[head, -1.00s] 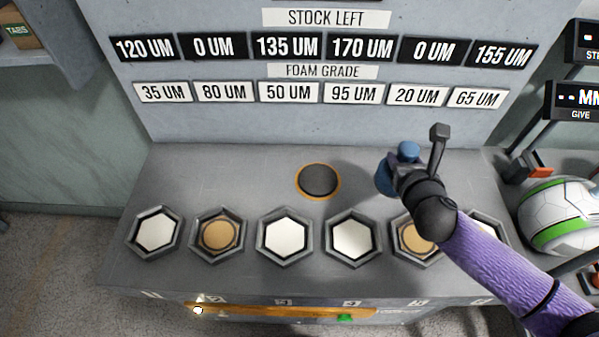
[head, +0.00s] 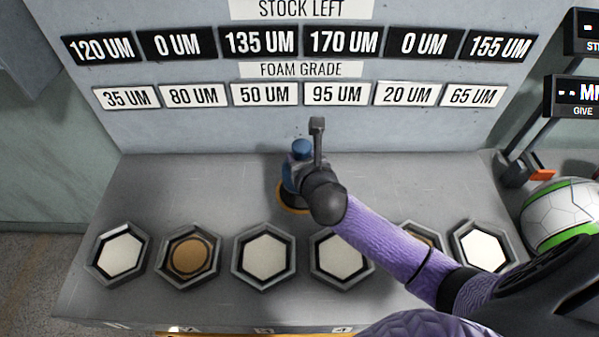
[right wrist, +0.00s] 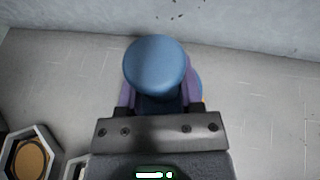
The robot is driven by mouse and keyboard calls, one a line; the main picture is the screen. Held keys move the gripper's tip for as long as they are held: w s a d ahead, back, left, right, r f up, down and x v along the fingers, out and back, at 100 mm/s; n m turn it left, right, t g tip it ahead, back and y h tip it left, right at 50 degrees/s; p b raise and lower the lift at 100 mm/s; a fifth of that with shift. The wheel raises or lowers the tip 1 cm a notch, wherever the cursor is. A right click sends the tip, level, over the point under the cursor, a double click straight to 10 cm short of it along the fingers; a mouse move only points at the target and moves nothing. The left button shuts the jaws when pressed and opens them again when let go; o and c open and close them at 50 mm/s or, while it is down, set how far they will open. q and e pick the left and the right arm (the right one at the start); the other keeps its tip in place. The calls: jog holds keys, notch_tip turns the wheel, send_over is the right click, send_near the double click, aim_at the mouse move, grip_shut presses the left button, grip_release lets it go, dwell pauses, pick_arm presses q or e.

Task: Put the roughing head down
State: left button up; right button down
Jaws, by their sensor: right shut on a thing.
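The roughing head, a blue tool with a round knob top (head: 302,147), is held in my right gripper (head: 297,178). It is upright over the round dark pad with an orange rim (head: 292,210) on the grey bench. The gripper hides most of the pad, and I cannot tell whether the tool touches it. In the right wrist view the blue knob (right wrist: 155,66) stands between the purple fingers, which are shut on it. My left gripper is not in view.
Several hexagonal trays line the bench front; one at the left (head: 190,257) holds a tan disc, others are pale inside, like the leftmost one (head: 119,254). A panel of number labels (head: 301,69) stands behind. A white and green ball (head: 563,215) lies at the right.

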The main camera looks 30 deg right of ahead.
notch_tip(320, 180, down, 3)
jog(key=shift+f+b, duration=0.1)
jog(key=shift+b, duration=0.6)
jog(key=shift+r, duration=0.25)
jog(key=c, duration=0.7)
grip_release()
jog(key=shift+f, duration=0.2)
jog(key=o, duration=0.5)
jog(key=shift+c, duration=0.2)
jog(key=shift+s+r, duration=0.15)
jog(key=shift+r, duration=0.1)
jog(key=p+v, duration=0.4)
jog(key=v, duration=0.7)
jog(key=shift+s+r, duration=0.15)
jog(key=shift+s, duration=0.2)
jog(key=shift+a, duration=0.1)
